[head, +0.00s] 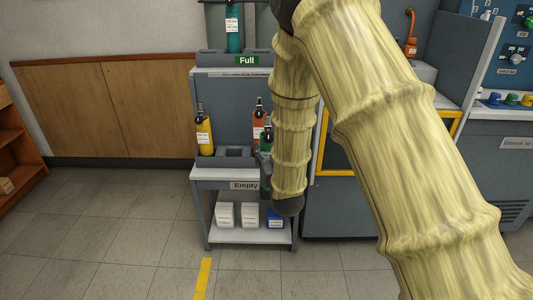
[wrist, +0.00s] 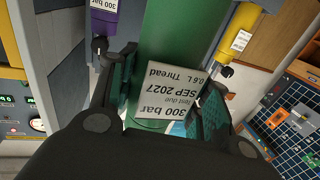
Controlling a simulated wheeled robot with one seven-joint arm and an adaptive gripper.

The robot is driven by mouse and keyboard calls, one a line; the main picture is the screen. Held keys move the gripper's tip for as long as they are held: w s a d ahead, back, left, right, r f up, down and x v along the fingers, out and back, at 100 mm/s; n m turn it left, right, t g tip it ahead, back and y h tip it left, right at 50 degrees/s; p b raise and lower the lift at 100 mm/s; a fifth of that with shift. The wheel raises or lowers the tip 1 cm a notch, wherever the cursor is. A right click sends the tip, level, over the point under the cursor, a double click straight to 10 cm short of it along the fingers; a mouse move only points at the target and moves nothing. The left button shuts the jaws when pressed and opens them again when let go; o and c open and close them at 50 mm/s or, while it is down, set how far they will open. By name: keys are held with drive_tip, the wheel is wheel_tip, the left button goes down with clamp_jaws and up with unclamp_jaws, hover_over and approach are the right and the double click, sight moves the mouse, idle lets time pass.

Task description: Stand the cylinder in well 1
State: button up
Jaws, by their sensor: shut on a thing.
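My gripper (wrist: 165,105) is shut on a green cylinder (wrist: 175,35), with one finger on each side and its white label, reading 300 bar and SEP 2027, between them. In the head view the green cylinder (head: 266,138) shows beside my arm, over the right part of the grey well rack (head: 235,153) on the cart's middle shelf. My arm hides most of my gripper and that end of the rack there. A yellow cylinder (head: 204,135) stands at the rack's left end, and an orange one (head: 258,120) is farther back. I cannot read which well is well 1.
A teal cylinder (head: 233,30) stands on the upper shelf by the Full sign (head: 247,61). The Empty sign (head: 245,186) is on the middle shelf's front. White boxes (head: 224,214) and a blue box (head: 275,218) sit below. A yellow-framed bench (head: 338,172) is to the right.

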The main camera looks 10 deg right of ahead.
wheel_tip(320, 180, up, 34)
drive_tip(key=p, duration=3.3)
drive_tip(key=shift+r, duration=0.15)
drive_tip(key=shift+f, duration=0.2)
drive_tip(key=shift+r, duration=0.1)
